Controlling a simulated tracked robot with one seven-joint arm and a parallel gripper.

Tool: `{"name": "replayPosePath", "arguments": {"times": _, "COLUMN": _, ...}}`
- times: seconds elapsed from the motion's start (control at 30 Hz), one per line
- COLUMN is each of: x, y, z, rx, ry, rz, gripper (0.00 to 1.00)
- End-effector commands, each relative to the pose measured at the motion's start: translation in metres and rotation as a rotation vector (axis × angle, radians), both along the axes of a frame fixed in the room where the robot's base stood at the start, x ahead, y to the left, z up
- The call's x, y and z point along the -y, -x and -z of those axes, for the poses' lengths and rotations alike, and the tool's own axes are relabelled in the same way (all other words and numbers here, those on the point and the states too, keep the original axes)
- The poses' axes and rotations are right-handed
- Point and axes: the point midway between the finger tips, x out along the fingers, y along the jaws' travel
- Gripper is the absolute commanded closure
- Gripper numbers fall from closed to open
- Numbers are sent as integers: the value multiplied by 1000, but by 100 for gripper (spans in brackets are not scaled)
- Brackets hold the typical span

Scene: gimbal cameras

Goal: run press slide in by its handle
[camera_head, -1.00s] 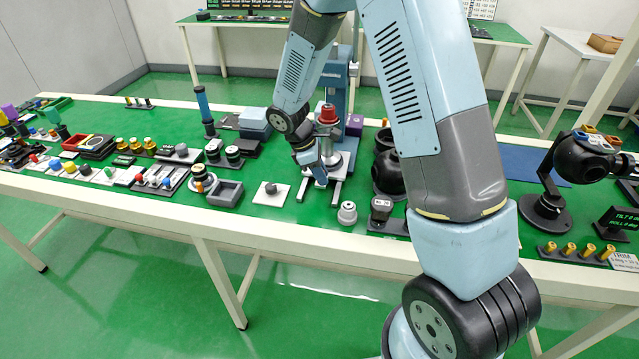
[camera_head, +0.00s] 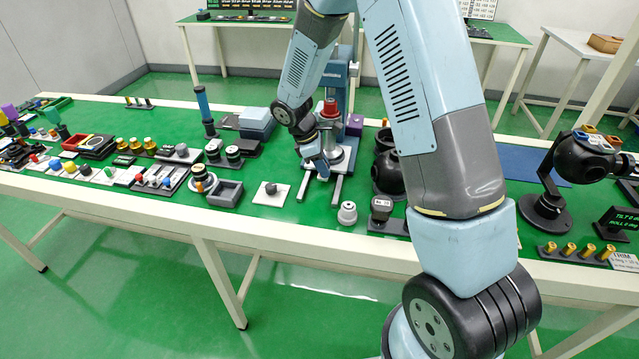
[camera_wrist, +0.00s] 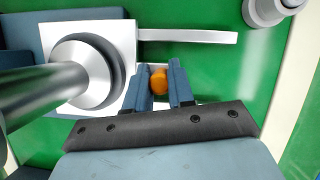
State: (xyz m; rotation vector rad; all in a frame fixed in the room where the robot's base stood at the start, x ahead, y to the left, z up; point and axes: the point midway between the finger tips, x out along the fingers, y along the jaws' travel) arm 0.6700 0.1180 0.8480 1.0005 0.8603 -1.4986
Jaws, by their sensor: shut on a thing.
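The press (camera_head: 340,95) is a blue-grey upright frame with a red-topped part over a round metal piece. Its slide (camera_wrist: 125,45) is a light plate with a round metal part on it, between two pale rails. My gripper (camera_wrist: 161,70) is shut on an orange handle (camera_wrist: 158,82) at the near side of the slide, with a blue finger on each side. In the head view my gripper (camera_head: 320,172) is at the front of the press, and the handle is hidden there.
A white plate with a dark knob (camera_head: 270,190) lies to the left. A small grey round part (camera_head: 347,213) stands in front, near the table edge. A black housing (camera_head: 388,170) stands close on the right.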

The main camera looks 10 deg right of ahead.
Motion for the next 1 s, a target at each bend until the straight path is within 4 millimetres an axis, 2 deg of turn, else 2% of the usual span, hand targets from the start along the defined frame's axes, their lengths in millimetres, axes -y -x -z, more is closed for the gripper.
{"name": "replayPosePath", "arguments": {"times": 0.7, "x": 5, "y": -23, "z": -1, "rx": 4, "ry": -3, "rz": -2, "gripper": 100}}
{"name": "replayPosePath", "arguments": {"times": 1.0, "x": 7, "y": -27, "z": -1, "rx": 6, "ry": -3, "rz": -2, "gripper": 100}}
